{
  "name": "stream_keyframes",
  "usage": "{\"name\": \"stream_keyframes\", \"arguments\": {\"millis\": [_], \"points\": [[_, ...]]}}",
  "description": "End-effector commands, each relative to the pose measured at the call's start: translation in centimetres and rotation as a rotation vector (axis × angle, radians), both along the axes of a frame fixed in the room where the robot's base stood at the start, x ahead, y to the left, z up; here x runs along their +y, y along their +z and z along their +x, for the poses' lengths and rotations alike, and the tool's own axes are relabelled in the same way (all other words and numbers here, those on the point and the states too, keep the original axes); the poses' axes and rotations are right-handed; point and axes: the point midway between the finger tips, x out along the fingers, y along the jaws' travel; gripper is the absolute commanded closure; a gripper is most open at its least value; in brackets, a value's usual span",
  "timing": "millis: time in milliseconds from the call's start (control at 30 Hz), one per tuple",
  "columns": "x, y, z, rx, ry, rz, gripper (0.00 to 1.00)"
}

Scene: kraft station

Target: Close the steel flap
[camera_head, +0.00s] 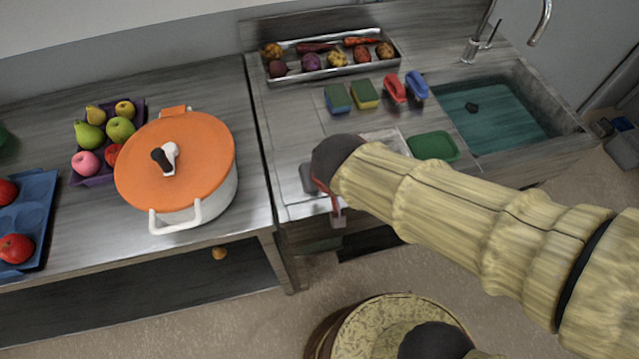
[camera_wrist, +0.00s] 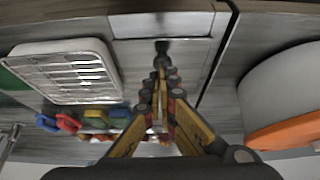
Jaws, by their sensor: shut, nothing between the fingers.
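A pale rectangular steel panel, which looks like the steel flap (camera_wrist: 165,24), lies at the top of the wrist view, by the counter's front edge. In the head view a light strip at the counter's front edge (camera_head: 300,211) seems to be the same panel. My gripper (camera_head: 337,216) is at that front edge, pointing down. In the wrist view my gripper (camera_wrist: 160,62) is shut and empty, its fingertips close to the panel and a small dark piece. I cannot tell whether they touch. My arm hides part of the counter, and the flap's angle is unclear.
A pot with an orange lid (camera_head: 190,165) stands left of the gripper. A metal rack (camera_wrist: 68,72) lies beside the gripper. Sponges (camera_head: 350,96), a vegetable tray (camera_head: 285,55), a green tray (camera_head: 433,147) and a sink (camera_head: 495,115) fill the counter. A round stool-like thing (camera_head: 385,320) stands below.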

Motion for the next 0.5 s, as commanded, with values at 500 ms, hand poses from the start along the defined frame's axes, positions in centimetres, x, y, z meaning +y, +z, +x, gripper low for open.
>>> {"name": "stream_keyframes", "arguments": {"millis": [500], "points": [[-1.6, 2.5, -6.7, -0.003, 0.005, 0.003, 1.00]]}}
